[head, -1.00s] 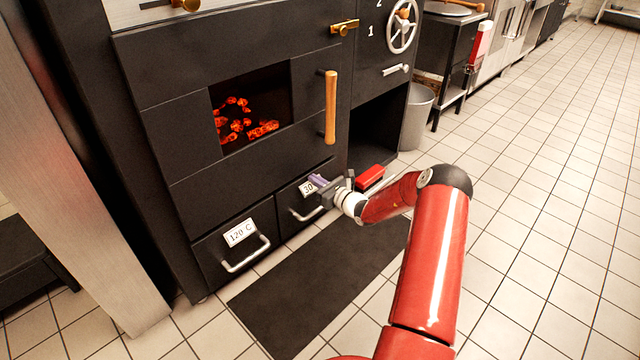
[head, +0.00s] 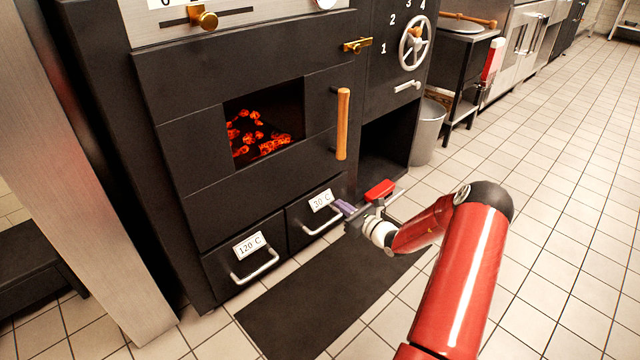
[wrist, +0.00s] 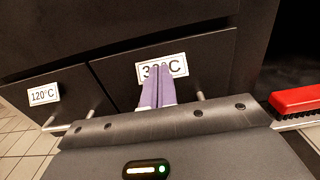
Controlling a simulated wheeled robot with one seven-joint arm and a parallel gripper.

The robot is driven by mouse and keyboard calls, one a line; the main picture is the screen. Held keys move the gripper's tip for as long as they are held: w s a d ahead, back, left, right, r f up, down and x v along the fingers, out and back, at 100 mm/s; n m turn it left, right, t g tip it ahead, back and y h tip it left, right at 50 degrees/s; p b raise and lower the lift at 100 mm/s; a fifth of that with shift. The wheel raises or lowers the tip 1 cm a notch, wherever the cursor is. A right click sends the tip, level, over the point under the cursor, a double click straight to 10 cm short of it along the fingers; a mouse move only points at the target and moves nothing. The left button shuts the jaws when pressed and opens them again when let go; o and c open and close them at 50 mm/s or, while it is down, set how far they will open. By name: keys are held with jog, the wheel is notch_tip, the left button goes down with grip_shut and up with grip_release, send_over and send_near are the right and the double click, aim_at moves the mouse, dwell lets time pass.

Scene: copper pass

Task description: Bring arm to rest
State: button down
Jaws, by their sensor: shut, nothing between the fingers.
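My red arm reaches in from the lower right in the head view. My gripper (head: 347,208) is in front of the drawer labelled 30 C (head: 316,214). Its two purple fingers lie together, shut and empty. In the wrist view the fingers (wrist: 158,90) overlap the 30 C label and hide part of it. The drawer's handle (head: 322,223) is just left of the gripper in the head view. I cannot tell whether the fingers touch the drawer front.
The 120 C drawer (head: 246,257) is to the left, under the oven window with glowing coals (head: 258,134). A red-topped object (head: 380,190) lies just beyond my gripper by an open bay. A dark mat (head: 320,295) lies below. Tiled floor to the right is clear.

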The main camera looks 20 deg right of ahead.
jog(key=s+a+r+n+g+y+p, duration=0.2)
jog(key=s+a+r+n+g, duration=0.45)
jog(key=a+r+n, duration=0.4)
jog(key=s+a+r+n+g+y+p, duration=0.1)
jog(key=s+a+r+n+g+p, duration=0.2)
jog(key=s+a+r+n+g, duration=0.55)
jog(key=s+r+n+t+h+p, duration=0.2)
jog(key=s+r+n+h, duration=0.3)
jog(key=s+r, duration=0.4)
jog(key=s+r+n+t+h+p, duration=0.2)
jog(key=s+r+n+h, duration=0.2)
jog(key=s, duration=1)
notch_tip(320, 180, up, 5)
jog(key=n, duration=0.3)
jog(key=shift+s+n+h+p, duration=0.25)
jog(key=shift+n+h+p, duration=0.05)
jog(key=shift+h+p, duration=0.1)
